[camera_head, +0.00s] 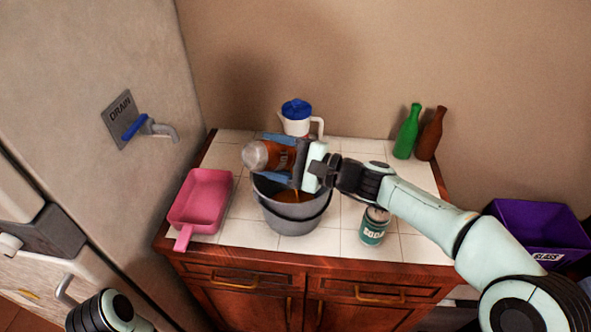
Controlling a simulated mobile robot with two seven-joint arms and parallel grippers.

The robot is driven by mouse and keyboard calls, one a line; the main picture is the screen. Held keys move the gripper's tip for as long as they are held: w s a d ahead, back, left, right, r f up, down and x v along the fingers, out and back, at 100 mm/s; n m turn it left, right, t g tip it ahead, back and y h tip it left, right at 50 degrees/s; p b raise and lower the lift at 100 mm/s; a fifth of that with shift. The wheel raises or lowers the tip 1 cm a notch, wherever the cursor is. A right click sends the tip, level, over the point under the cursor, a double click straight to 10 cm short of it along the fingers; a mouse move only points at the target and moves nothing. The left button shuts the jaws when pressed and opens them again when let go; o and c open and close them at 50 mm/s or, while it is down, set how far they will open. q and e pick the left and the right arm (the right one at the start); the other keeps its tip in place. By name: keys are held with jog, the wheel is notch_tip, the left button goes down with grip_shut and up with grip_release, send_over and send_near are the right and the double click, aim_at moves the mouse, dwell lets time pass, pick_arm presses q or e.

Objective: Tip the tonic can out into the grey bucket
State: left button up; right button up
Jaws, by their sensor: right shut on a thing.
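My right gripper (276,158) is shut on an orange-brown can with a silver end, the tonic can (268,156). Its label is too small and partly covered to read. The can lies on its side above the grey bucket (290,226), its silver end toward the left. The bucket stands on the white tiled counter top. Brown-amber liquid shows inside the bucket, and a thin amber streak shows below the gripper, at the can's right end. That end is hidden by the gripper. My left arm shows only at the bottom left; its gripper is out of view.
A pink dustpan-like tray (203,196) lies left of the bucket. A teal soda can (373,229) stands to its right. A white jug with blue lid (296,122) and green (407,135) and brown (431,137) bottles stand behind. A purple glass bin (540,229) is at right.

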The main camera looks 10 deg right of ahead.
jog(key=shift+d, duration=0.1)
jog(key=shift+w+r+m, duration=0.1)
jog(key=shift+r+m, duration=0.2)
jog(key=shift+r, duration=0.05)
jog(key=shift+w+d+m+y, duration=0.1)
jog(key=shift+m+y, duration=0.2)
pick_arm(q)
jog(key=shift+s+d+f, duration=0.25)
jog(key=shift+s+d, duration=0.1)
pick_arm(e)
jog(key=shift+d+r+m+t, duration=0.2)
jog(key=shift+m+t, duration=0.1)
jog(key=shift+m, duration=0.3)
pick_arm(q)
jog(key=shift+s+d+f+b, duration=0.1)
jog(key=shift+b, duration=0.25)
pick_arm(e)
jog(key=shift+w+d+r+m+y, duration=0.15)
jog(key=shift+m+y, duration=0.15)
jog(key=shift+m, duration=0.2)
